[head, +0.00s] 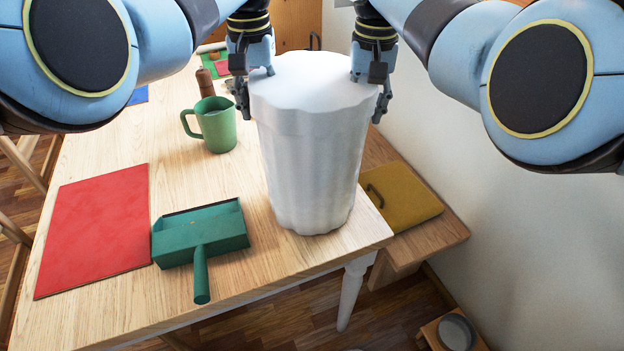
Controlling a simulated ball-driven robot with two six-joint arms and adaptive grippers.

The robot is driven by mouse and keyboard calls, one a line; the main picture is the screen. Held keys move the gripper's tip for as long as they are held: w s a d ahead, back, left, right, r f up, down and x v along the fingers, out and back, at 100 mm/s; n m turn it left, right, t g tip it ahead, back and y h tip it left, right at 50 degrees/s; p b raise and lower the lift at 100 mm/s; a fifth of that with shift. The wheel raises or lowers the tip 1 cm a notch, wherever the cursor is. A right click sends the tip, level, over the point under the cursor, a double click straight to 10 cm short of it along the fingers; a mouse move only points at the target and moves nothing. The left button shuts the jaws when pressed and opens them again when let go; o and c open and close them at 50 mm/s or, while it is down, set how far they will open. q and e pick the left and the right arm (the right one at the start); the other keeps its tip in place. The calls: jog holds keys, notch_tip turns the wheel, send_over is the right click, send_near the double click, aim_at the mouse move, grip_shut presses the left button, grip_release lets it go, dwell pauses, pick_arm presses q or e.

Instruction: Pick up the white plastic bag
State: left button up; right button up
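The white plastic bag (310,165) is a tall, fluted white shape with a wider top, upright at the table's front right. Whether its base touches the table is unclear. My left gripper (257,95) is at the left edge of its top, with one fingertip at the top surface and the other finger outside the side. My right gripper (370,95) is placed likewise at the right edge. Both grippers' fingers are apart with the bag's edge between them. I cannot tell whether they are pressing on it.
The wooden table (110,310) also holds a green dustpan (200,237), a red mat (97,228), a green mug (215,125) and a brown bottle-like item (205,82). A yellow board (403,195) lies on a lower wooden surface at right. A white wall (530,240) stands close on the right.

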aim_at(255, 76)
pick_arm(q)
grip_shut()
pick_arm(e)
grip_shut()
pick_arm(q)
jog(key=shift+r, duration=0.15)
pick_arm(e)
jog(key=shift+r, duration=0.15)
